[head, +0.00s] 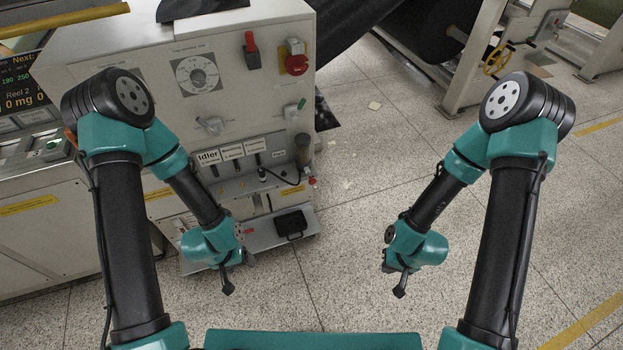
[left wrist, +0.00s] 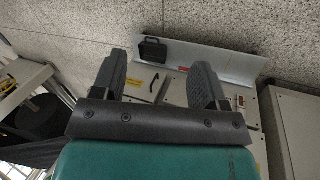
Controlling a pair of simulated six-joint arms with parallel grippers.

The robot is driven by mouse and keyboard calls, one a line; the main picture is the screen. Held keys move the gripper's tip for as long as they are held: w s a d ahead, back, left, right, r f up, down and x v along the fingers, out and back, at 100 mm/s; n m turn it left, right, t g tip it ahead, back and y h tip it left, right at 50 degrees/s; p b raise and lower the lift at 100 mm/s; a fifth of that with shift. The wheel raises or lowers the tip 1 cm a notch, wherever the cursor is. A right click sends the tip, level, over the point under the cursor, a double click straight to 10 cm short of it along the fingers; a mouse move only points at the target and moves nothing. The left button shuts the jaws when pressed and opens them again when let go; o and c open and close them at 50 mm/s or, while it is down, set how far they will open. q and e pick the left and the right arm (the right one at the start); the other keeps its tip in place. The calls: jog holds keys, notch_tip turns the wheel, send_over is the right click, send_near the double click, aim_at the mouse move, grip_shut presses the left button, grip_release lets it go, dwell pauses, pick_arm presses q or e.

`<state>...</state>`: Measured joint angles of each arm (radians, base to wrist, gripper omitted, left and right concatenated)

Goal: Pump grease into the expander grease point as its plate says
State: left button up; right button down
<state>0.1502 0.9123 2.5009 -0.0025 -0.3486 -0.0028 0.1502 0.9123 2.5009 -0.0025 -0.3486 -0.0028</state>
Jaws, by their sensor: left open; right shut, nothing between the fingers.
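A row of white plates (head: 231,152) is on the cabinet front. The left one reads "Idler"; the other titles and all small print are too small to read, so I cannot tell which is the expander's. Dark fittings sit below the plates. A black hose (head: 290,186) curves beside the right fittings, near a dark cylinder (head: 303,147). My left gripper (head: 228,287) hangs in front of the cabinet's low shelf, apart from the fittings. In the left wrist view its fingers (left wrist: 158,70) are spread and empty. My right gripper (head: 400,290) is shut and empty over the floor at right.
A black case (head: 291,223) stands on the low shelf (head: 268,241). The cabinet (head: 130,50) carries a round dial (head: 197,76), a red rotary switch (head: 295,63) and a lever switch (head: 252,50). A screen (head: 22,85) is at left. Speckled floor (head: 340,240) is clear between my arms.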

pick_arm(q)
jog(key=shift+c, duration=0.3)
grip_shut()
dwell(0.6)
dwell(1.1)
